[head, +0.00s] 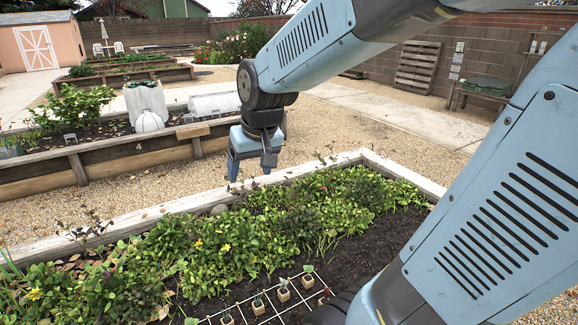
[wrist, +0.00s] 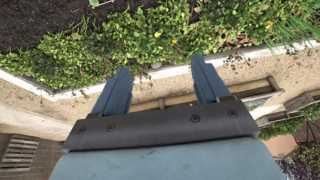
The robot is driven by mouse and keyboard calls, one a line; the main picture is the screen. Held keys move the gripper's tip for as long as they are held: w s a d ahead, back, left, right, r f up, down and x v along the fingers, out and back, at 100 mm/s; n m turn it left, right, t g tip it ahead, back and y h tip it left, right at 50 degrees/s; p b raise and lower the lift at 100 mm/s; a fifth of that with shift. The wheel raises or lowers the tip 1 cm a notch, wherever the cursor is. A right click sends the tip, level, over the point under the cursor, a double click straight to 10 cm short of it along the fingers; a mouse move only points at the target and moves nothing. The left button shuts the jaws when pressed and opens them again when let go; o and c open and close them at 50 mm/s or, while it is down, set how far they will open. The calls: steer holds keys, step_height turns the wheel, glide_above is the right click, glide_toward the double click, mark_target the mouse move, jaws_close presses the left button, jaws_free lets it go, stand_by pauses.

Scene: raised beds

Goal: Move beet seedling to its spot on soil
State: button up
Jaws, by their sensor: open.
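Several small seedlings in pale cube pots stand on the dark soil (head: 350,250) at the bottom of the head view, in and beside a white wire grid (head: 268,319). One has green leaves (head: 307,282), and one at the right looks darker and reddish (head: 325,296). I cannot tell for certain which is the beet seedling. My gripper (head: 250,177) is open and empty, high over the bed's far edge and well away from the seedlings. In the wrist view, its two blue fingers (wrist: 160,70) are spread with nothing between them. My arm hides part of the soil at right.
Leafy green plants (head: 260,235) fill the bed's far side, inside a pale timber rim (head: 405,178). Another raised bed (head: 110,165) with a white cloche (head: 149,121) stands beyond a gravel path (head: 340,130). Open air surrounds my gripper.

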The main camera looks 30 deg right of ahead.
steer(key=s+d+r, duration=0.1)
steer(key=s+r, duration=0.1)
steer(key=s, duration=0.3)
steer(key=s+d+r+t, duration=0.1)
steer(key=s+d+r, duration=0.1)
steer(key=s, duration=0.4)
steer(key=shift+s+d+r+h, duration=0.15)
steer(key=shift+s+r+h, duration=0.1)
steer(key=shift+r+h, duration=0.15)
